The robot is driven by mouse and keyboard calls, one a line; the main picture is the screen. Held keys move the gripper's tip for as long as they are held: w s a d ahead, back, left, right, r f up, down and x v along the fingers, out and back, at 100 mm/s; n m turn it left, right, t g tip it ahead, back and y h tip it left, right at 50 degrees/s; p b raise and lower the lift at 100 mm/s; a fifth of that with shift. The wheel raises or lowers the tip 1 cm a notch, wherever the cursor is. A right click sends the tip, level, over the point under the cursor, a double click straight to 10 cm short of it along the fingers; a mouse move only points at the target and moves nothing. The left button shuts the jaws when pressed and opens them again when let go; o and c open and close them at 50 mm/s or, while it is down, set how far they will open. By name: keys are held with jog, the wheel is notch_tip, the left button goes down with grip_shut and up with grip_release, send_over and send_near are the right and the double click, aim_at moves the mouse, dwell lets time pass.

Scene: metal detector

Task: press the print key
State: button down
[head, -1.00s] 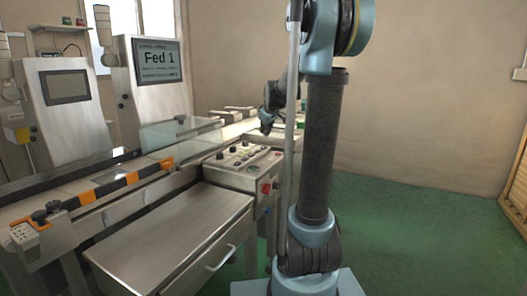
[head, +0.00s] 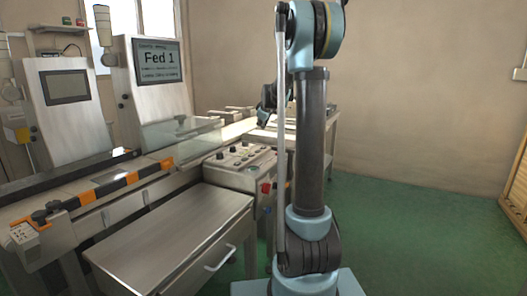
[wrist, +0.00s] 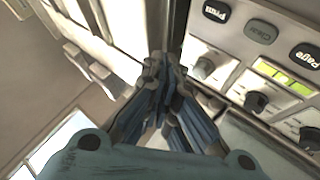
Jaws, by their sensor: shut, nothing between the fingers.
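The dark print key (wrist: 216,11), with white lettering, shows at the top of the wrist view. It is the first of a row of oval keys on the light control panel (wrist: 228,48). My gripper (wrist: 160,65) is shut and empty, left of and below the print key in that view, apart from it. In the head view my gripper (head: 264,118) hangs just above and behind the control box (head: 236,174), partly hidden by my arm. The single keys are too small to tell apart there.
A clear key (wrist: 262,31) and a page key (wrist: 305,57) follow in the row. Dark knobs (wrist: 256,102) and a lit green display (wrist: 285,77) lie beside them. A screen (head: 158,62) reads "Fed 1". A red switch (head: 265,188) is on the box side. Green floor is free at right.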

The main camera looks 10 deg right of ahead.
aim_at(262, 148)
jog(key=shift+f, duration=4.2)
jog(key=shift+f, duration=0.1)
jog(key=shift+f, duration=0.25)
jog(key=shift+f, duration=0.3)
jog(key=shift+r, duration=3.25)
